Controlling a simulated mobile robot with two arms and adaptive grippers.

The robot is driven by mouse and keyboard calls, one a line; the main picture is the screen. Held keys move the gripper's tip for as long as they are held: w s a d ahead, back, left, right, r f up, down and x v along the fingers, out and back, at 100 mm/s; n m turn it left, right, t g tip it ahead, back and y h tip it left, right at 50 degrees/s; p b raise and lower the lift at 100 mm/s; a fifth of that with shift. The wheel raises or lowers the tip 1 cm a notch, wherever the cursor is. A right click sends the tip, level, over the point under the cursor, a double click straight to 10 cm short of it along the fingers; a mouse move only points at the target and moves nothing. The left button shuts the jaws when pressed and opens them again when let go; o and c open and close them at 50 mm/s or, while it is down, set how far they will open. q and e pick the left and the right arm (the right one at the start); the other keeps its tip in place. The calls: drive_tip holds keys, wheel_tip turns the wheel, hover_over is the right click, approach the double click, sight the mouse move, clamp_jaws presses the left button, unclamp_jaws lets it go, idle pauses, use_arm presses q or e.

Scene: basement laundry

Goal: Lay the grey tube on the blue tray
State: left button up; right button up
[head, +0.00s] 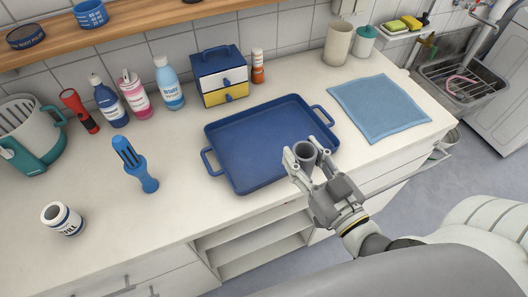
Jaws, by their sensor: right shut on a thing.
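The blue tray (253,143) lies flat on the white counter, with a handle at its left and right ends. It looks empty. The grey tube (306,153) is in my right gripper (309,165), with its open end facing up toward the camera. My right gripper is shut on the tube, at the front right edge of the tray in the picture. The tube overlaps the tray's rim in view; I cannot tell its height above it. My left gripper is not in view.
A blue cloth (378,107) lies right of the tray. A small drawer box (219,77) and several bottles stand behind it. Clear counter lies left of the tray.

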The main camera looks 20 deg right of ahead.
drive_tip(key=shift+w+a+f+p, duration=0.65)
drive_tip(key=shift+w+a+f, duration=0.4)
drive_tip(key=shift+w+f, duration=0.8)
drive_tip(key=shift+w+a+f+p, duration=0.6)
drive_tip(key=shift+w+a+f, duration=0.45)
drive_tip(key=shift+w+f, duration=0.85)
drive_tip(key=shift+w+a+f+p, duration=0.65)
drive_tip(key=shift+w+a+f, duration=0.55)
drive_tip(key=shift+f, duration=1.1)
drive_tip(key=shift+w+d, duration=0.15)
drive_tip(key=shift+f, duration=0.2)
drive_tip(key=o, duration=0.9)
drive_tip(key=shift+c, duration=0.2)
drive_tip(key=shift+r, duration=0.2)
